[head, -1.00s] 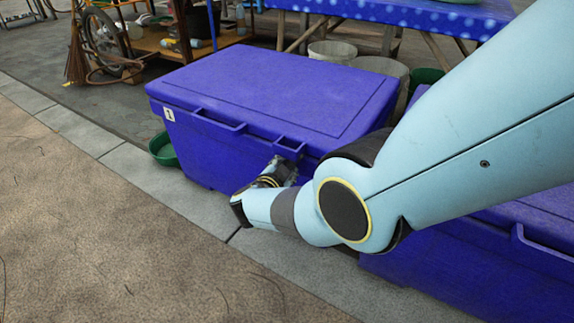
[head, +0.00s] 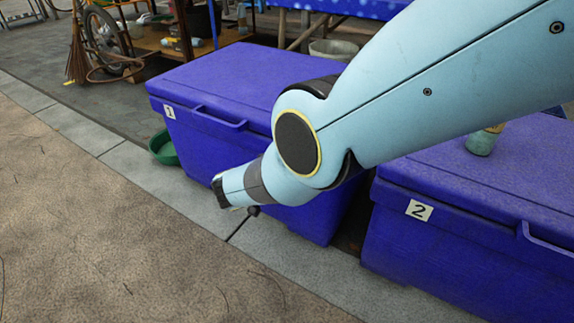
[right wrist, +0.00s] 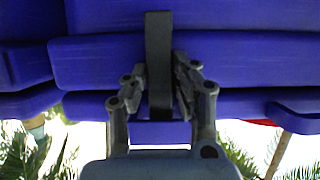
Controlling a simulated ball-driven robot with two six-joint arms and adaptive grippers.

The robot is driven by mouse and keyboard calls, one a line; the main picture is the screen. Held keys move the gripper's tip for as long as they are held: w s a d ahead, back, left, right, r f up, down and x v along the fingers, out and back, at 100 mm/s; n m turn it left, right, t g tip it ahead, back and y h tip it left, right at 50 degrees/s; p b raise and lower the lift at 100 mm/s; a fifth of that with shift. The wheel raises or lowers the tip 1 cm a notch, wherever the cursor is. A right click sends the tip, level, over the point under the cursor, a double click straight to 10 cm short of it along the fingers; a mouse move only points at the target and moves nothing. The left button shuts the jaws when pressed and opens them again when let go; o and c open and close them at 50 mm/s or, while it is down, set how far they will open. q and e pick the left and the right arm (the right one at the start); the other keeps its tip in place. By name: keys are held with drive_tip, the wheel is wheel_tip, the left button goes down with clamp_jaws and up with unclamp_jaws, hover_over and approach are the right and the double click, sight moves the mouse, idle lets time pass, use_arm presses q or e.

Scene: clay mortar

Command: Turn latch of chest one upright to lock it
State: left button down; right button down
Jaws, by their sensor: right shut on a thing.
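Chest one (head: 215,85) is a blue chest with a lid, and a white label "1" (head: 169,112) is on its front left. Its lid is closed. In the right wrist view, the latch (right wrist: 159,45) is a dark grey bar standing lengthwise in the picture across the blue front. My right gripper (right wrist: 158,92) has its two fingers on either side of the bar, shut on it. In the head view my right arm covers the latch and the fingers. My left gripper is not in view.
Chest two (head: 470,215), with a label "2", stands close on the right, with a small greenish jar (head: 482,142) on its lid. A green basin (head: 163,148) sits left of chest one. The paving in front is clear.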

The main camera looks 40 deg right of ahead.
drive_tip(key=shift+a+f, duration=0.1)
drive_tip(key=c, duration=1.2)
unclamp_jaws()
drive_tip(key=shift+o, duration=0.6)
drive_tip(key=v, duration=0.7)
drive_tip(key=shift+s+a, duration=0.15)
drive_tip(key=shift+a, duration=0.05)
